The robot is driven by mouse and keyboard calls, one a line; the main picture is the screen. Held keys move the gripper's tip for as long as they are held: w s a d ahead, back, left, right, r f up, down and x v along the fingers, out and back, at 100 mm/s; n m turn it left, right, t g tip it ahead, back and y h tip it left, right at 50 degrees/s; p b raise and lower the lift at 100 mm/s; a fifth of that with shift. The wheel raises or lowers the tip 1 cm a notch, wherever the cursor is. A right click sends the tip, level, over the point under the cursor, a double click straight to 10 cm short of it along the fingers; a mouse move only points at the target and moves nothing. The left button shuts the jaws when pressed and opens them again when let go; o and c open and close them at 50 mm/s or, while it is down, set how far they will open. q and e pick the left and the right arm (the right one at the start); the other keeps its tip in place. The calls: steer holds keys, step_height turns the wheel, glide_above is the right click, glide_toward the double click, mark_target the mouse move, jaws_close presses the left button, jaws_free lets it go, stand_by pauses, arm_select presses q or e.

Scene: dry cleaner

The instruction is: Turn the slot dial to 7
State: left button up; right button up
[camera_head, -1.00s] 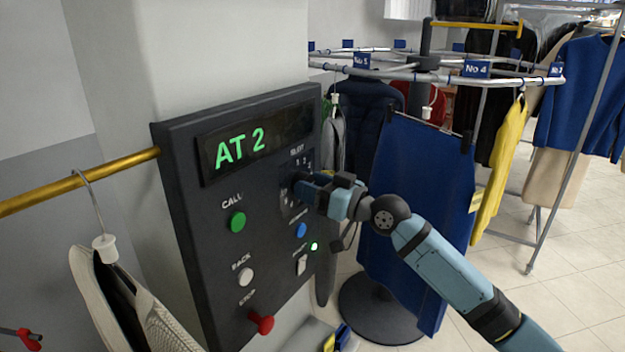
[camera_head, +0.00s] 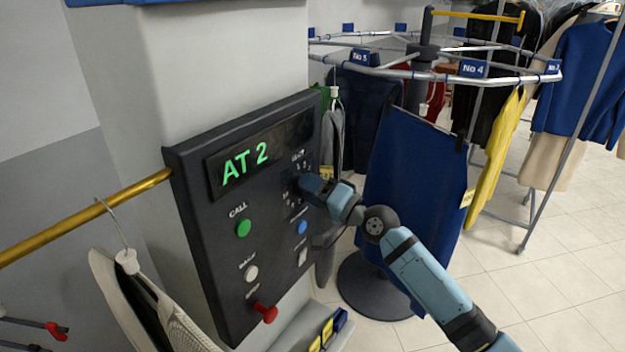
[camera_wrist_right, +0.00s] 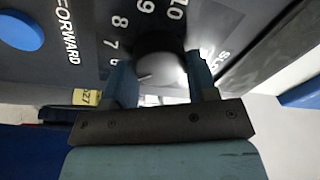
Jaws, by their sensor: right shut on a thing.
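The dark control panel (camera_head: 215,265) is mounted on a pale pillar, and its display (camera_head: 246,163) reads "AT 2" in green. The slot dial (camera_wrist_right: 158,55) is a dark round knob ringed by printed numbers; 7, 8, 9 and 10 can be read in the right wrist view. A small pale mark shows on its lower left, but I cannot tell which number it points to. My right gripper (camera_wrist_right: 160,85) is shut on the dial, one finger on each side. In the head view my right gripper (camera_head: 308,186) hides most of the dial. My left gripper is not in view.
The panel has a green call button (camera_head: 243,229), a white back button (camera_head: 251,273), a blue forward button (camera_head: 302,228) and a protruding red stop knob (camera_head: 266,312). A brass rail (camera_head: 85,217) meets the panel's left side. A garment carousel (camera_head: 470,80) stands behind my right arm.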

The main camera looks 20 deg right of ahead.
steer(key=m+h, duration=0.1)
steer(key=m, duration=0.7)
steer(key=shift+p, duration=0.4)
steer(key=shift+m, duration=0.3)
steer(key=o, duration=0.9)
